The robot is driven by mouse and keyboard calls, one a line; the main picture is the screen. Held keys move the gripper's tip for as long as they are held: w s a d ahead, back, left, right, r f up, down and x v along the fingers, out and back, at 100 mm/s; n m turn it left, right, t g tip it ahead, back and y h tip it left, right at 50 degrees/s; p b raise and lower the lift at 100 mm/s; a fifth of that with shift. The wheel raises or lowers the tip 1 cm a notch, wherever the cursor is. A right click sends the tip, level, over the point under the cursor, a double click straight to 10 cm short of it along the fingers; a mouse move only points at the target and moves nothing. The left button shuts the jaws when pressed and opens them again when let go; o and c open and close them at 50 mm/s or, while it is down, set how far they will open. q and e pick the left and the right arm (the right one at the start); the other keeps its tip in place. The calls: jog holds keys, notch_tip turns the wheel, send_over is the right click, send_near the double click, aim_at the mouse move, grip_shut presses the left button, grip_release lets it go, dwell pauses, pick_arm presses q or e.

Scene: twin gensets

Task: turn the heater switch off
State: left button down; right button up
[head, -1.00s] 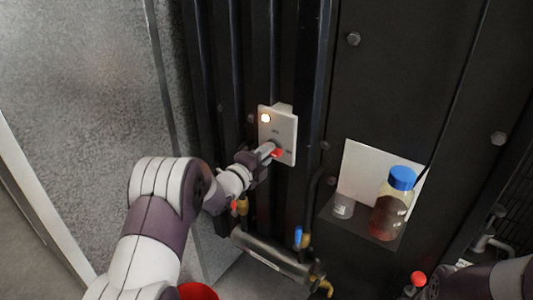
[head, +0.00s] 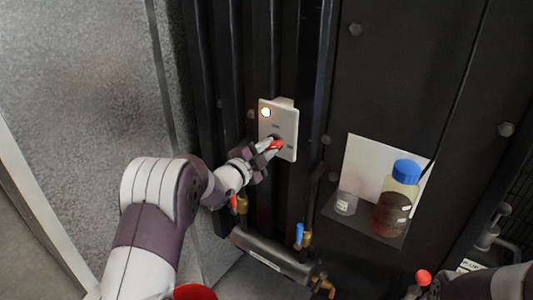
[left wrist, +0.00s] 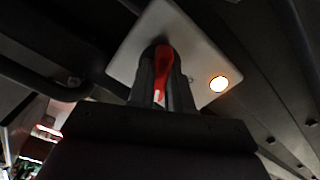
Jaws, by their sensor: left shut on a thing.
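The heater switch is a white plate (head: 279,122) on the black ribbed wall, with a red handle (head: 276,145) low on it and a lit round lamp (head: 266,112) at its upper left. My left gripper (head: 268,148) is at the red handle and shut on it. In the left wrist view, the red handle (left wrist: 163,66) sits between the two dark fingers (left wrist: 164,90), with the white plate (left wrist: 196,60) behind and the glowing lamp (left wrist: 218,84) to the right. The fingers hide part of the handle. My right gripper does not show clearly; only part of that arm is at the lower right.
A small shelf (head: 372,235) at right holds a blue-capped bottle (head: 398,198) of dark red liquid and a small clear cup (head: 345,203). Below the switch are a horizontal cylinder (head: 275,258) and valves with a red (head: 234,203) and a blue (head: 298,235) handle.

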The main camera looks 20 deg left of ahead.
pick_arm(q)
jog(key=n, duration=0.2)
jog(key=shift+n, duration=0.4)
jog(key=shift+r+n, duration=0.15)
jog(key=shift+n, duration=4.45)
jog(key=c, duration=1.1)
grip_release()
jog(key=shift+c, duration=0.2)
jog(key=shift+o, duration=0.5)
jog(key=shift+w, duration=0.1)
